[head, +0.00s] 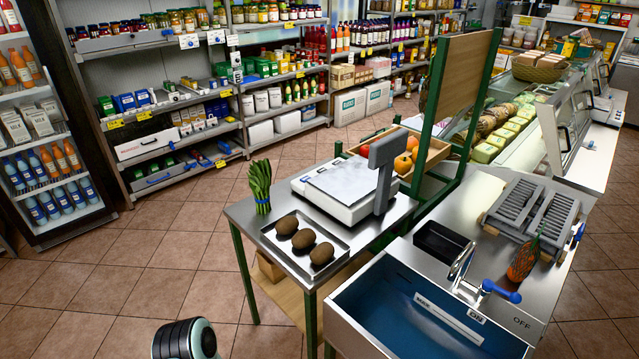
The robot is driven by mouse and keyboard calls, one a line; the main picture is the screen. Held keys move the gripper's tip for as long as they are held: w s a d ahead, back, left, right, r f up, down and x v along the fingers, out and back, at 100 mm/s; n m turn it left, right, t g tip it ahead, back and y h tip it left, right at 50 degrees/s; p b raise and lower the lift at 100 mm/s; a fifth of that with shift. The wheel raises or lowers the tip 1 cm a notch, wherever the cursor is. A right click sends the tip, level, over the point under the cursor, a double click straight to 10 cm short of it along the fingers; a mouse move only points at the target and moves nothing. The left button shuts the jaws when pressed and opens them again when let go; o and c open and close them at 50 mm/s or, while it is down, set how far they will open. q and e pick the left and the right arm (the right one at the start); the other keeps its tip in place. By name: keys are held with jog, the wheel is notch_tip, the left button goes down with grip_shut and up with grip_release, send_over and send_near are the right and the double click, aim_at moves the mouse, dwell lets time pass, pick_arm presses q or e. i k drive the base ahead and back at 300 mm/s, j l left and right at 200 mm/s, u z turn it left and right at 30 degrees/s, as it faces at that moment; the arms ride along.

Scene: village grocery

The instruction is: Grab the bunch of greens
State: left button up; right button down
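The bunch of greens (260,184) stands upright on the back left corner of the steel table (249,219), with a blue band around its lower part. Nothing touches it from the sides. Neither of my grippers shows. Only a rounded dark and pale part of my own body shows at the bottom edge, left of the middle, well in front of the table.
Right of the greens stands a scale (342,187). In front is a shallow tray (334,265) with three brown, oval items. A sink (420,310) with a tap adjoins at right. The tiled floor (150,250) left of the table is clear.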

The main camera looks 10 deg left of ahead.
aim_at(260, 178)
jog(key=i+j+z, duration=0.1)
jog(key=j+z, duration=0.85)
jog(key=k+j+z, duration=0.1)
jog(key=j+z, duration=0.4)
jog(key=j, duration=0.8)
jog(key=k+j+z, duration=0.1)
jog(key=j, duration=0.25)
jog(key=k+j, duration=0.1)
jog(key=j, duration=0.3)
jog(key=z, duration=0.05)
